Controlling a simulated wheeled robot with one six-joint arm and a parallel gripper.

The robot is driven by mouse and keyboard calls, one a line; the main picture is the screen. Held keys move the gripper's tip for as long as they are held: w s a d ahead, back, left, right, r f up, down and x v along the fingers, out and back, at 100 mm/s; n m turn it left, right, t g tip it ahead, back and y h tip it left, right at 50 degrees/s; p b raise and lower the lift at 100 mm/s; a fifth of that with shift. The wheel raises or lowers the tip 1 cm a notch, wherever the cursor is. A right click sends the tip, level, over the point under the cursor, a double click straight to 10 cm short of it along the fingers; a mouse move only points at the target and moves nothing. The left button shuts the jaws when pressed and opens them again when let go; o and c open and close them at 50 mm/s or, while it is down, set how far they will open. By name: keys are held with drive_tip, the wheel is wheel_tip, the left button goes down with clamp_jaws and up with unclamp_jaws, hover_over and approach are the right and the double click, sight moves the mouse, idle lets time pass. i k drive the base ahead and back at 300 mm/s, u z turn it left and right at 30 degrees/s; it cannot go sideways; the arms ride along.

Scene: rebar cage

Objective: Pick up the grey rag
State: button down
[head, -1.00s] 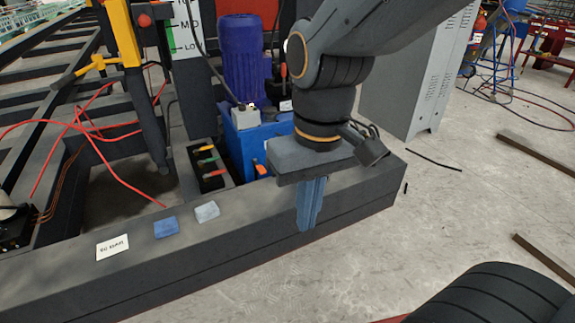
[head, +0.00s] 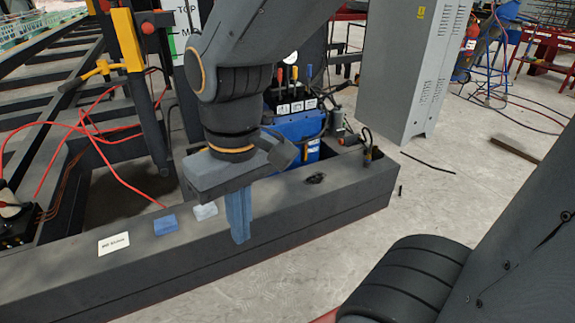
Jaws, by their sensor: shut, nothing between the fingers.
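The light grey rag (head: 205,211) lies folded flat on top of the dark beam, partly covered in this view by my gripper body above it. The blue rag (head: 165,224) lies just left of it on the same beam. My gripper (head: 240,239) points down with its blue fingers shut and empty. In the picture, the fingers are just right of the grey rag and overlap the beam's front edge. Their exact height and depth relative to the rag cannot be told.
The dark beam (head: 60,275) runs across the front. A white label card (head: 113,243) lies left of the rags. A small black item (head: 316,178) is on the beam to the right. Red hoses (head: 125,178) and a blue unit with levers (head: 300,127) stand behind. Bare floor lies in front.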

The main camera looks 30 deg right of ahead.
sight(201, 213)
drive_tip(key=u, duration=0.05)
drive_tip(key=k, duration=0.6)
drive_tip(key=u, duration=0.6)
drive_tip(key=i, duration=1.05)
drive_tip(key=z, duration=0.5)
drive_tip(key=i, duration=0.6)
drive_tip(key=z, duration=0.7)
